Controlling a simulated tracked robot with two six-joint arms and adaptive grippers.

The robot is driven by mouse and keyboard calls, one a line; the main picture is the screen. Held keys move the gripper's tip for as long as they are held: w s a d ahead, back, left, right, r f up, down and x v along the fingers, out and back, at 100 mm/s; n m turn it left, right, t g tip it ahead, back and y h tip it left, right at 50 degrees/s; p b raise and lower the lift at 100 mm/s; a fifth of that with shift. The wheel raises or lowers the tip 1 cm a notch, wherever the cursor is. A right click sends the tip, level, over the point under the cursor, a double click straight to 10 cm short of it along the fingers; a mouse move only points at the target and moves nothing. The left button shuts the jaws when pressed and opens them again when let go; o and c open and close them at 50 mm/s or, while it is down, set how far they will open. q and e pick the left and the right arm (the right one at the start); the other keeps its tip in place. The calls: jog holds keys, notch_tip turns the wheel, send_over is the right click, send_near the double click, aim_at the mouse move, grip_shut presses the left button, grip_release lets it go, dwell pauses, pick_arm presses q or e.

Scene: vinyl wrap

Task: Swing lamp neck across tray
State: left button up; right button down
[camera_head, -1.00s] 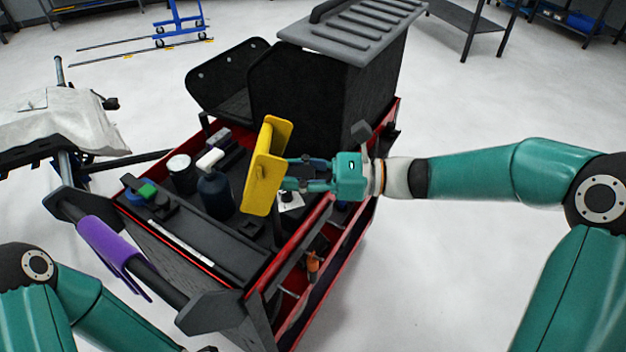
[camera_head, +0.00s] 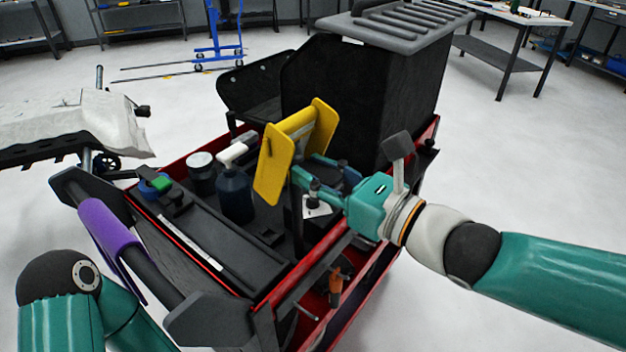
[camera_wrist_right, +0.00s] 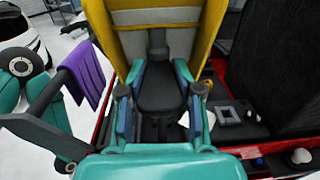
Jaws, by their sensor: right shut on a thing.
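The yellow lamp head (camera_head: 290,155) stands tilted above the right side of the cart's black tray (camera_head: 200,232). It also fills the top of the right wrist view (camera_wrist_right: 213,25). Much of the neck is hidden by the head and fingers in the head view. My left arm shows at the lower left, but its gripper is out of view.
A dark bottle (camera_head: 236,195), a white-lidded jar (camera_head: 201,175) and a green-topped item (camera_head: 160,184) stand in the tray. A tall black bin (camera_head: 340,100) rises behind. A purple cloth (camera_head: 110,235) hangs on the cart handle.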

jog(key=shift+d, duration=0.1)
jog(key=c, duration=0.8)
grip_release()
jog(key=v, duration=1.2)
jog(key=shift+s, duration=0.1)
